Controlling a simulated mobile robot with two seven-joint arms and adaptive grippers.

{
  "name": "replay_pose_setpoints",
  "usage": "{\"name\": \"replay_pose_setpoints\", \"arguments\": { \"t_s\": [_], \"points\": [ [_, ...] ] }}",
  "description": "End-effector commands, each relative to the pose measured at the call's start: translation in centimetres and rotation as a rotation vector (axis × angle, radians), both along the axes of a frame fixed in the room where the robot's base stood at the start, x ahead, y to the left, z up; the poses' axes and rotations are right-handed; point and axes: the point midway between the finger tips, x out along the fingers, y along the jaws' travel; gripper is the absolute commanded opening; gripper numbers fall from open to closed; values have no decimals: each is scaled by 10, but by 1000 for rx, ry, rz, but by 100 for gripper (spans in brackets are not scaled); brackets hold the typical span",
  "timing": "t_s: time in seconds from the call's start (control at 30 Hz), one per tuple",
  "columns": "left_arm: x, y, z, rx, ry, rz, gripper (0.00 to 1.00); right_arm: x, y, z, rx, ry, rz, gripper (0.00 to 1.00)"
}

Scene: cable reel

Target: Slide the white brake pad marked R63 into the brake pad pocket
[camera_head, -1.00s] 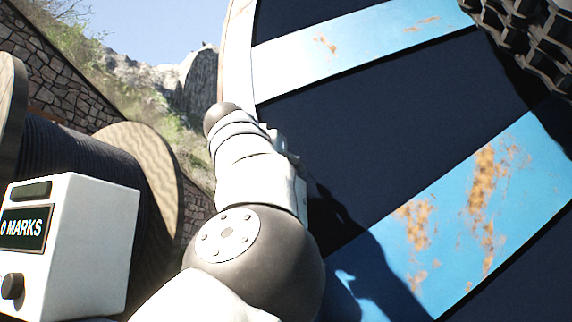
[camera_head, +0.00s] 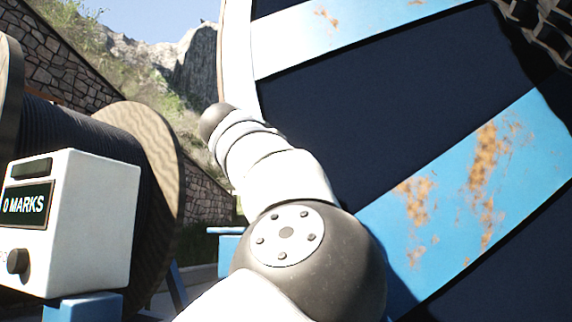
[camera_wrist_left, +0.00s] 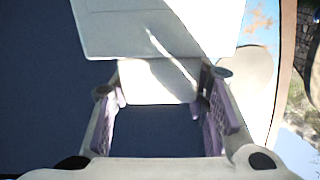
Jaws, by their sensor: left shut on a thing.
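In the left wrist view my left gripper (camera_wrist_left: 160,83) is shut on a white piece (camera_wrist_left: 155,78) whose narrow part lies between its fingers. A broad white plate (camera_wrist_left: 155,28) adjoins it just beyond the fingertips and looks like the same piece, the brake pad. No R63 marking is readable on it. In the head view my white and grey arm reaches up from the bottom, but its gripper is hidden. I cannot make out the brake pad pocket in either view. My right gripper is in neither view.
A large blue, rust-spotted reel (camera_head: 470,190) with dark gaps fills the right of the head view. At left stand a white counter box (camera_head: 95,225) reading 0 MARKS and a wooden drum (camera_head: 150,160) of dark cable. A stone wall (camera_head: 75,75) lies behind.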

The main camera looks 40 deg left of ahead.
Motion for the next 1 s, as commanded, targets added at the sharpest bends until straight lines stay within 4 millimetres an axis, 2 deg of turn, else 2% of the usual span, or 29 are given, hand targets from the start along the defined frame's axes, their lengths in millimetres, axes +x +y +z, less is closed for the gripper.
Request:
{"name": "replay_pose_setpoints", "arguments": {
  "t_s": [0.27,1.0],
  "points": [
    [-2,0,2,2,-6,0,0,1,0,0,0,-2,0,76],
    [-2,0,-26,1,-7,1,0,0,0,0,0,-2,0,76]
  ]
}}
